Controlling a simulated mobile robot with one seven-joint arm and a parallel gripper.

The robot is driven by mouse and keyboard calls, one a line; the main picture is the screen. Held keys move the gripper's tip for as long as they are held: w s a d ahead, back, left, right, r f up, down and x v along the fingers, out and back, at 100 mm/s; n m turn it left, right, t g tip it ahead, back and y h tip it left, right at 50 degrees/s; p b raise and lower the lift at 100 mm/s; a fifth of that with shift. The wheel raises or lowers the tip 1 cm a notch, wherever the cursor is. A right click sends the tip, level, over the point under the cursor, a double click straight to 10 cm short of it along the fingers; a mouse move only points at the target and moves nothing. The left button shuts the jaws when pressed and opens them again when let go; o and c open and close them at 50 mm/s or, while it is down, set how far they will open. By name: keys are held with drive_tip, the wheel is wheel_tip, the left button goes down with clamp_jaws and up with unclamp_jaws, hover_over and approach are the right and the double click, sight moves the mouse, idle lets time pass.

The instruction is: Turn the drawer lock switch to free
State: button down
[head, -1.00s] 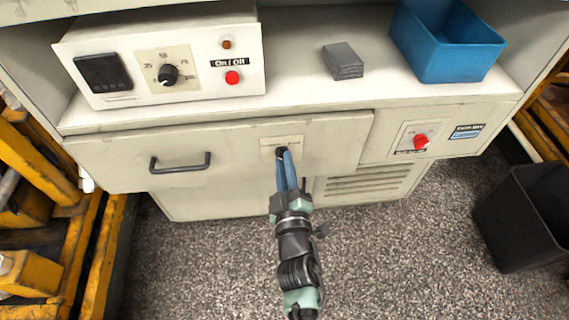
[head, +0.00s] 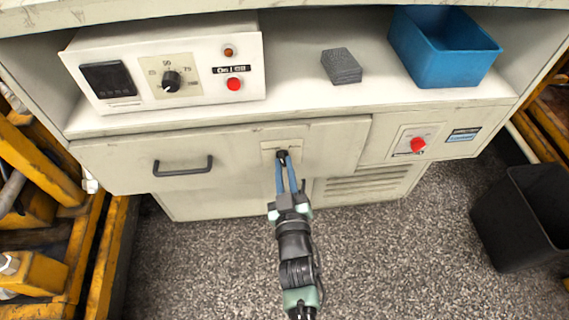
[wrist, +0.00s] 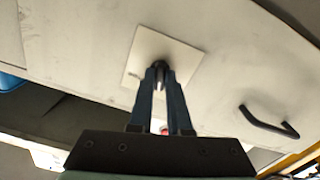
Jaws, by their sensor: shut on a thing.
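The drawer lock switch (head: 282,155) is a small black knob on a pale square plate (head: 268,145) on the drawer front (head: 225,150), right of the drawer handle (head: 183,166). My gripper (head: 284,166) reaches up to the switch, its blue fingers closed on the knob. In the wrist view the fingers (wrist: 159,72) meet at the knob in front of the plate (wrist: 183,55), and they hide most of it. The plate's lettering is too small to read. The handle shows at the right of the wrist view (wrist: 270,124).
A control box (head: 165,68) with a dial and red button, a grey block (head: 341,66) and a blue bin (head: 440,55) stand on the shelf above. A red rotary switch (head: 417,145) is to the right. A black bin (head: 525,215) stands on the floor, right.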

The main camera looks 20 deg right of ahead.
drive_tip(key=m+p, duration=0.2)
drive_tip(key=m, duration=0.3)
drive_tip(key=shift+r+m, duration=0.1)
drive_tip(key=shift+m, duration=0.2)
drive_tip(key=m+p, duration=0.1)
drive_tip(key=m, duration=0.5)
drive_tip(key=shift+m, duration=0.3)
drive_tip(key=c, duration=0.9)
unclamp_jaws()
drive_tip(key=shift+o, duration=0.2)
drive_tip(key=p+v, duration=0.3)
drive_tip(key=v, duration=1)
drive_tip(key=shift+w, duration=0.1)
